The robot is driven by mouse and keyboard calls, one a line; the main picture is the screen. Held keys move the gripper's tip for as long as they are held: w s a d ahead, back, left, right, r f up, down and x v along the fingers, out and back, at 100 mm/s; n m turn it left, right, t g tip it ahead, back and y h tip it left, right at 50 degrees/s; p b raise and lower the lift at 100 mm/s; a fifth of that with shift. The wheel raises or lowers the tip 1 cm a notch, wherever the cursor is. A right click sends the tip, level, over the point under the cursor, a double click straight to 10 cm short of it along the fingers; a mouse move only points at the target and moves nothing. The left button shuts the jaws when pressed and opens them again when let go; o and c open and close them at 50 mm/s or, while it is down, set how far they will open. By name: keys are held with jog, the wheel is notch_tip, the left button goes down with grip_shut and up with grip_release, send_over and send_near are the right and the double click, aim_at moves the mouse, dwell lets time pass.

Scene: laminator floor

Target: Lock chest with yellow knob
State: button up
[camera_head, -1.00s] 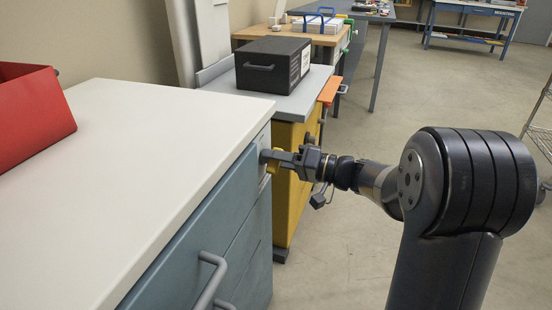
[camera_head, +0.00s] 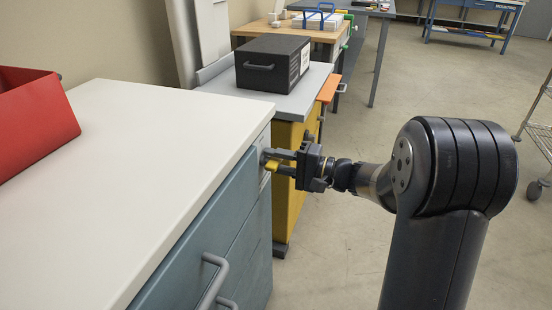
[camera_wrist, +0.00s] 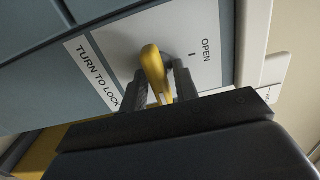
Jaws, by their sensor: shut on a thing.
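The chest (camera_head: 215,225) is a blue-grey drawer unit with a white top at the left of the head view. Its yellow knob (camera_wrist: 154,70) sticks out of a white plate (camera_wrist: 115,45) in the wrist view. The plate reads "TURN TO LOCK" on one side and "OPEN" beside a short mark on the other. The knob also shows in the head view (camera_head: 272,166) at the chest's far front corner. My gripper (camera_wrist: 160,85) is shut on the knob, with one dark finger on each side of it. The knob's exact angle against the marks is hard to tell.
A red bin (camera_head: 35,120) stands on the chest's top at the left. Beyond the chest is a yellow cabinet (camera_head: 290,190) with a black box (camera_head: 272,62) on its grey top. The floor to the right is open, with a wire cart (camera_head: 540,130) at the edge.

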dwell(0.4)
jog(key=o, duration=0.7)
jog(key=shift+c, duration=0.2)
jog(key=p+v, duration=0.2)
jog(key=v, duration=0.9)
jog(key=b+x, duration=0.2)
jog(key=x, duration=0.9)
jog(key=shift+d, duration=0.1)
